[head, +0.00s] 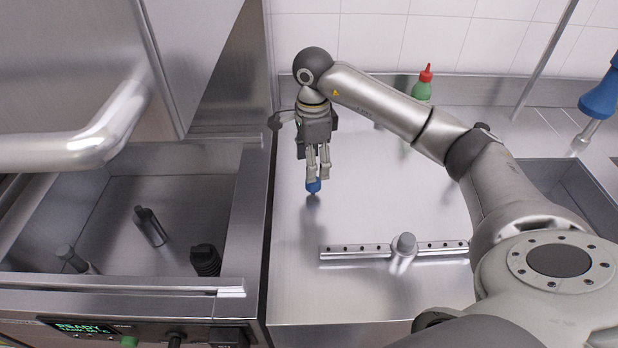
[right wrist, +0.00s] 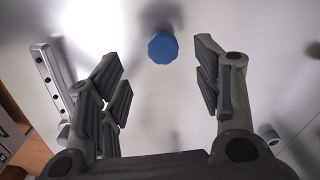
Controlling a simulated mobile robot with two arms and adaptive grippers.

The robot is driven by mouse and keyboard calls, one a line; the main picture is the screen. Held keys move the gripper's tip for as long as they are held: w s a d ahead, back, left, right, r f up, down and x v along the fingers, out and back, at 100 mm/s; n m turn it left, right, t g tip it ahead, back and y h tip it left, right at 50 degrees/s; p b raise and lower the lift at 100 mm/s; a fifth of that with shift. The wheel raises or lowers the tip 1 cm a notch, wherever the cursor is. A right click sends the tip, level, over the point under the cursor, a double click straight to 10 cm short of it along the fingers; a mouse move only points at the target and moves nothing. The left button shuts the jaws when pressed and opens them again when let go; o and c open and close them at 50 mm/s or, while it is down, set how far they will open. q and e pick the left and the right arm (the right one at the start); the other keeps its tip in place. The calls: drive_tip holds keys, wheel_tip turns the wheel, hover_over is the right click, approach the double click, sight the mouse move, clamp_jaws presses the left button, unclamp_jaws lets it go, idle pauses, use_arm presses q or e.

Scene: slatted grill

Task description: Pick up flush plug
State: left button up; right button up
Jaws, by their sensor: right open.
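A blue, many-sided cap (head: 313,186), likely the flush plug, stands on the steel counter (head: 360,215) directly below my right gripper (head: 318,172). In the right wrist view the blue cap (right wrist: 163,47) lies ahead, between the lines of the two fingers but nearer the right one. My right gripper (right wrist: 163,78) is open and empty, pointing down, with a finger on each side and no visible contact with the cap. The cap's lower part is hidden. My left gripper is not in view.
A drilled metal rail (head: 345,251) with a grey-topped cylinder (head: 404,245) lies nearer on the counter. A green bottle (head: 421,90) with a red cap stands at the back. A sunken steel basin (head: 110,200) holding dark cylinders is at left; a sink (head: 570,190) is at right.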

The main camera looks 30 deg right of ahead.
sight(313, 187)
drive_tip(key=shift+s+f, duration=0.15)
drive_tip(key=shift+f, duration=1.15)
drive_tip(key=f+p, duration=0.1)
drive_tip(key=f, duration=0.1)
drive_tip(key=f+p, duration=0.1)
drive_tip(key=f, duration=0.1)
drive_tip(key=shift+w+d+p, duration=0.15)
drive_tip(key=shift+w+p, duration=0.1)
drive_tip(key=shift+p, duration=0.1)
drive_tip(key=shift+f, duration=0.55)
drive_tip(key=shift+c, duration=0.8)
drive_tip(key=c, duration=0.7)
drive_tip(key=shift+c, duration=1)
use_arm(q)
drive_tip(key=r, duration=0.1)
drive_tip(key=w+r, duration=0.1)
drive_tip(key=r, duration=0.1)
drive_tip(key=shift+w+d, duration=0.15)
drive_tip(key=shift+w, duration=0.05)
use_arm(e)
drive_tip(key=shift+r, duration=0.15)
